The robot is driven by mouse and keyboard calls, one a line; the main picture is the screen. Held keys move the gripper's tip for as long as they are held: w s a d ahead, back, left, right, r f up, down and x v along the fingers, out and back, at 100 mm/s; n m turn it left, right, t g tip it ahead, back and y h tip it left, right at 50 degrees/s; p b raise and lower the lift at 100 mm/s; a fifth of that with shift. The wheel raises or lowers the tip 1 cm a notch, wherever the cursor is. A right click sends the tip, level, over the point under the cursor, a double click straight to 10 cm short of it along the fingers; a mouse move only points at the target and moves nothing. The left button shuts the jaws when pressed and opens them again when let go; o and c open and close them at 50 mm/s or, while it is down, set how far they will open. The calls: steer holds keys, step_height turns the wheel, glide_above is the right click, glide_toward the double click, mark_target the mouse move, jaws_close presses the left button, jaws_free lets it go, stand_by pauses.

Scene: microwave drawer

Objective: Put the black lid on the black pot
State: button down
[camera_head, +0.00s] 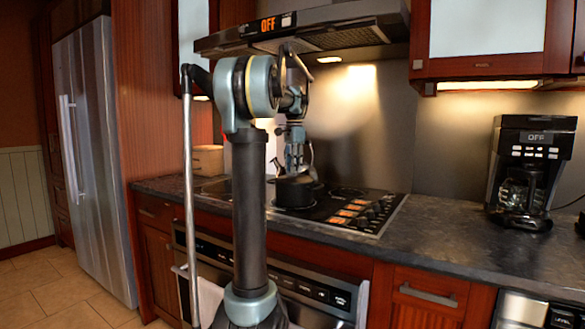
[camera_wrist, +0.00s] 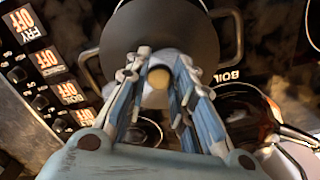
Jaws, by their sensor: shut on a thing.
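The black pot (camera_head: 294,195) stands on the cooktop; its side handles (camera_wrist: 88,70) show in the wrist view. The black lid (camera_wrist: 160,30) is a dark round disc with a tan knob (camera_wrist: 158,77), lying over the pot's opening in the wrist view. My gripper (camera_wrist: 160,72) has its fingers on both sides of the knob and is shut on the lid. In the head view my gripper (camera_head: 295,165) points down just above the pot. I cannot tell whether the lid's rim touches the pot all round.
The cooktop (camera_head: 385,222) has lit orange labels and several knobs at its right. A shiny kettle-like vessel (camera_wrist: 245,110) is close beside the pot. The range hood (camera_head: 330,38) hangs above my arm. A coffee maker (camera_head: 528,170) stands on the right; the counter (camera_head: 440,235) between is clear.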

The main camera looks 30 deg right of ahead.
steer(key=c, duration=0.8)
jaws_free()
steer(key=shift+r, duration=0.15)
steer(key=shift+r, duration=3.35)
steer(key=shift+a, duration=0.1)
